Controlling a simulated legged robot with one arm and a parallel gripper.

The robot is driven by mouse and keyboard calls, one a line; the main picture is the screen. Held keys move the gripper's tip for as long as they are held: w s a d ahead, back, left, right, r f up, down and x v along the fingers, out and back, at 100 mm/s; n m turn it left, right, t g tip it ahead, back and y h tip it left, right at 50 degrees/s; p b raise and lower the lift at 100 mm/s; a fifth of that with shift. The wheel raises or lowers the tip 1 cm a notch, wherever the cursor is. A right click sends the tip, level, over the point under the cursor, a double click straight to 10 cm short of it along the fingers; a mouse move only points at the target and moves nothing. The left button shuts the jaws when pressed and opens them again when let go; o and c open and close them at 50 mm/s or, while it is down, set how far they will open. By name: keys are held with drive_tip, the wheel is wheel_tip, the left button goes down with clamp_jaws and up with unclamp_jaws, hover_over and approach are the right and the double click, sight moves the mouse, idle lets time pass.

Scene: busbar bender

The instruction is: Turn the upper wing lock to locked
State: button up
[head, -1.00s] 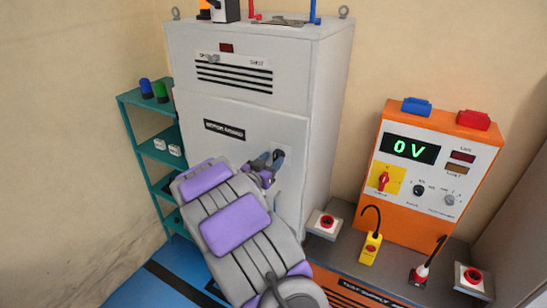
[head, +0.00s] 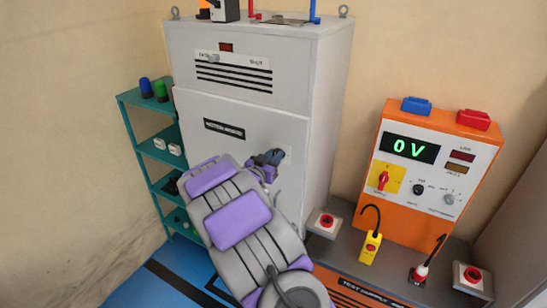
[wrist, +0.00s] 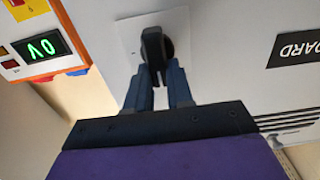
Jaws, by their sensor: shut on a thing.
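The wing lock (wrist: 153,45) is a black handle on a round dark base, on a pale square plate (wrist: 181,24) fixed to the grey cabinet door. In the wrist view, the two dark blue fingers of my gripper (wrist: 159,78) are shut on the handle, one on each side. In the head view, my gripper (head: 268,159) is at the right part of the cabinet door (head: 205,108) and hides most of the lock. The lock's markings are not readable.
A grey cabinet (head: 328,100) stands behind my arm. A green shelf (head: 140,150) is at its left. An orange test supply (head: 385,215) reading 0 V stands on the bench at the right, with red buttons (head: 327,221) and a yellow plug (head: 370,246) nearby.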

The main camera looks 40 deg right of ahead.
clamp_jaws()
drive_tip(key=shift+a, duration=0.2)
drive_tip(key=m+b, duration=0.6)
drive_tip(key=s+f+m+b, duration=0.1)
drive_tip(key=m+b, duration=0.5)
drive_tip(key=b, duration=0.1)
drive_tip(key=f+m+b, duration=0.1)
drive_tip(key=m+b, duration=0.4)
drive_tip(key=b, duration=0.2)
drive_tip(key=shift+s+d+f+m, duration=0.1)
drive_tip(key=shift+s+d+m, duration=0.25)
drive_tip(key=shift+m, duration=0.05)
